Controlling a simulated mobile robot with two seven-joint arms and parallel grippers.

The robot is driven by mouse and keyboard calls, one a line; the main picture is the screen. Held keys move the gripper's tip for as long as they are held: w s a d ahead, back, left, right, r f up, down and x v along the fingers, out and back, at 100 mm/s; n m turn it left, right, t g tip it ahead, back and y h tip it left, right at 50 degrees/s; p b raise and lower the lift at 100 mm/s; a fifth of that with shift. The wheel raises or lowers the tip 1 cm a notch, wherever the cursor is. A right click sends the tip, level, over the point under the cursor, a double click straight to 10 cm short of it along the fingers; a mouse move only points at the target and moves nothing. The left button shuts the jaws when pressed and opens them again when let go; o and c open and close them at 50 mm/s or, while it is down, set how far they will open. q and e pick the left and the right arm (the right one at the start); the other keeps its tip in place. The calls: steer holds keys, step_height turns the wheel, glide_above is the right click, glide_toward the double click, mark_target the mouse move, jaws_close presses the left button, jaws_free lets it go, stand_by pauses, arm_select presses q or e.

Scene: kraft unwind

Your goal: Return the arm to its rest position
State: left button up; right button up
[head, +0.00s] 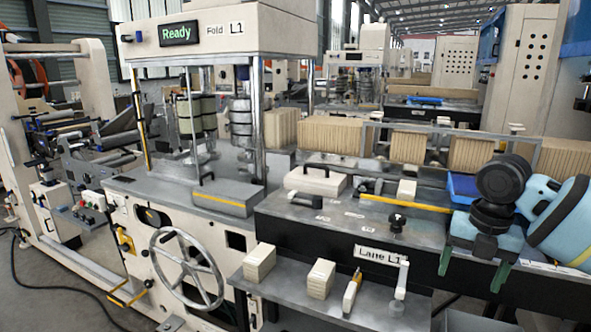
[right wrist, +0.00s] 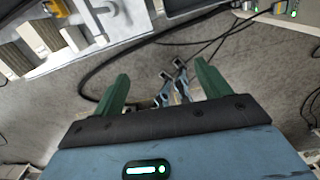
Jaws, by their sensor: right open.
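My right gripper (head: 472,268) is at the right of the head view, in front of the black table edge marked Lane L1. Its two green fingers point down and stand apart with nothing between them. In the right wrist view the same gripper (right wrist: 161,76) is open and empty above the grey floor. My blue right arm (head: 562,222) reaches in from the right edge and hides part of the table behind it. My left gripper does not show.
A front shelf (head: 278,290) holds two cream blocks, a yellow-and-white tool (head: 351,291) and a white crank-shaped part (head: 400,283). Left of it stands a handwheel (head: 186,268). The folding machine's display (head: 178,33) reads Ready. Dark cables (right wrist: 95,75) lie on the floor.

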steer(key=s+a+f+m+t+y, duration=0.15)
steer(key=a+f+m, duration=0.25)
steer(key=a+f, duration=0.45)
steer(key=a+f+m+t+y, duration=0.1)
steer(key=a+f+m+y, duration=0.3)
steer(key=f, duration=0.7)
steer(key=s+a+f+m+t+h, duration=0.1)
steer(key=a+f+m+t, duration=0.15)
steer(key=a+f, duration=0.6)
steer(key=s+f+m+t, duration=0.2)
steer(key=s+f+m, duration=0.7)
steer(key=s, duration=0.1)
steer(key=s+d+f+m+t+h, duration=0.1)
steer(key=s+d+m, duration=0.2)
steer(key=s, duration=0.4)
steer(key=s+d+f+m+h, duration=0.2)
steer(key=s+m, duration=0.2)
steer(key=s, duration=0.2)
steer(key=shift+s+d+f+m+t, duration=0.3)
steer(key=shift+s+d+m+t, duration=0.05)
steer(key=shift+d+t, duration=0.05)
